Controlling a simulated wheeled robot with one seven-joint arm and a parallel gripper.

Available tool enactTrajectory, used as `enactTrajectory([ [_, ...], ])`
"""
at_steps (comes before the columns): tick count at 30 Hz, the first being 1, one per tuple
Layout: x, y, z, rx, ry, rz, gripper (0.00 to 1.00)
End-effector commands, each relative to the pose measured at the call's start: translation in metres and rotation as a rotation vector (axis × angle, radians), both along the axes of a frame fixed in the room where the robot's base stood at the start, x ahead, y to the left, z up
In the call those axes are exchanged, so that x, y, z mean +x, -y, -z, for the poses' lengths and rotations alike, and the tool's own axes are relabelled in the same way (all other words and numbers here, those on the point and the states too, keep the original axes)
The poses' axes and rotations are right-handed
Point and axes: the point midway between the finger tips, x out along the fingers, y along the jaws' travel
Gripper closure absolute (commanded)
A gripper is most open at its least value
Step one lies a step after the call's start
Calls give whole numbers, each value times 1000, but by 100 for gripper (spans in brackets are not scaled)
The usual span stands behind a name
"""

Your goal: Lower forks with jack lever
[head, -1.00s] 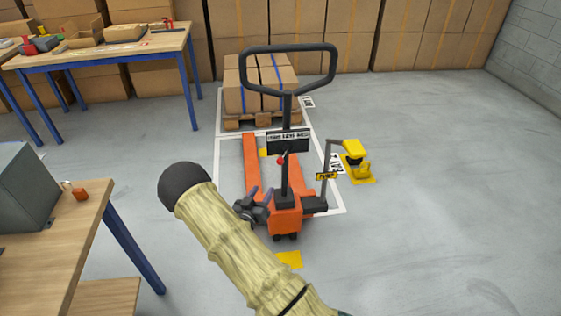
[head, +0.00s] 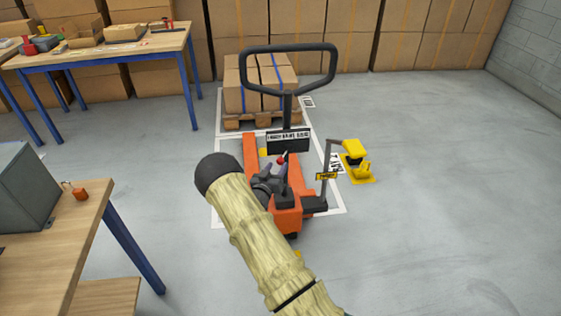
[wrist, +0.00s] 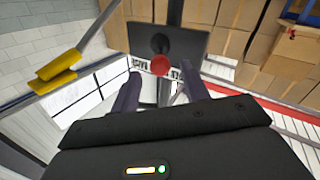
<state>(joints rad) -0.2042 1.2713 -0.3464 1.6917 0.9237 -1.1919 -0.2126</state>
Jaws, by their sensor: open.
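An orange pallet jack (head: 288,215) stands on the floor with its dark loop handle (head: 288,48) upright. A small lever with a red knob (head: 281,160) sits on the handle column below a dark label plate (head: 288,141). In the wrist view the red knob (wrist: 160,65) shows in front of a dark plate (wrist: 168,45), between and beyond my fingertips. My gripper (head: 272,175) is open and close to the knob; I cannot tell whether it touches. My arm hides part of the jack's lower left side.
A strapped carton load (head: 260,85) rests on a wooden pallet (head: 262,120) beyond the jack. A grey pedal lever (head: 325,170) stands right of the column, near a yellow floor device (head: 356,160). A workbench (head: 70,225) is at left. Floor at right is clear.

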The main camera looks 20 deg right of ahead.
Motion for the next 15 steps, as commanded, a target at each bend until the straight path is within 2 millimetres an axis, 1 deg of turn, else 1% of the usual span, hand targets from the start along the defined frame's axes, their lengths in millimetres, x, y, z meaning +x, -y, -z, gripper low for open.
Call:
enactTrajectory([
  [3,15,16,0,-1,0,0,55],
  [7,26,28,0,0,0,1,55],
  [10,31,33,0,-1,-1,0,55],
  [15,33,34,0,-1,-1,-1,55],
])
